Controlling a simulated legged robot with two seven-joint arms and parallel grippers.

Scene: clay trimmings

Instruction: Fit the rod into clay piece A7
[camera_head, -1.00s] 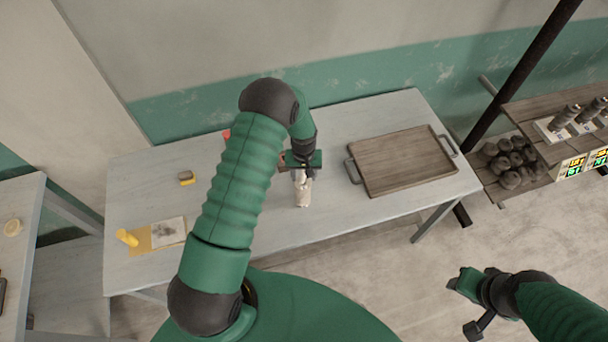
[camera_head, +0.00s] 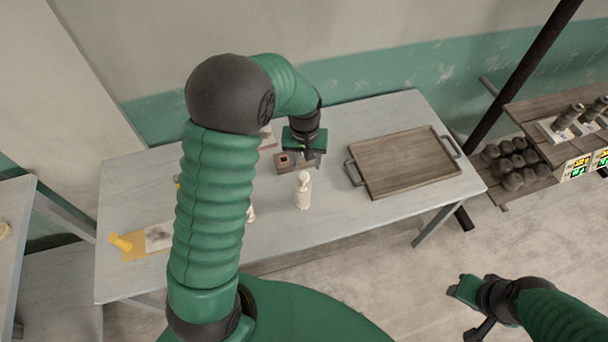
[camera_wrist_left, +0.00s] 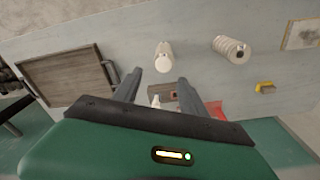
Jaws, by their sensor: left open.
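My left gripper (camera_head: 306,158) is open above the table, on the far side of a pale upright piece (camera_head: 303,192) with a narrow knobbed top. That pale piece also shows in the left wrist view (camera_wrist_left: 163,58), beyond the fingertips (camera_wrist_left: 160,77) and not gripped. A pale ribbed piece (camera_wrist_left: 232,50) stands beside it; my left arm mostly hides it in the head view. A small whitish tip (camera_wrist_left: 155,101) shows between the fingers, with nothing clearly held. I cannot read A7 or tell which piece is the rod. My right gripper (camera_head: 467,290) is off the table's front right; its jaws are unclear.
A brown block (camera_head: 283,161) with a dark opening sits beside the left gripper. A wooden tray (camera_head: 364,147) with handles lies on the right. A yellow item (camera_head: 121,242) lies at the left. A shelf (camera_head: 538,103) stands beyond the right edge.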

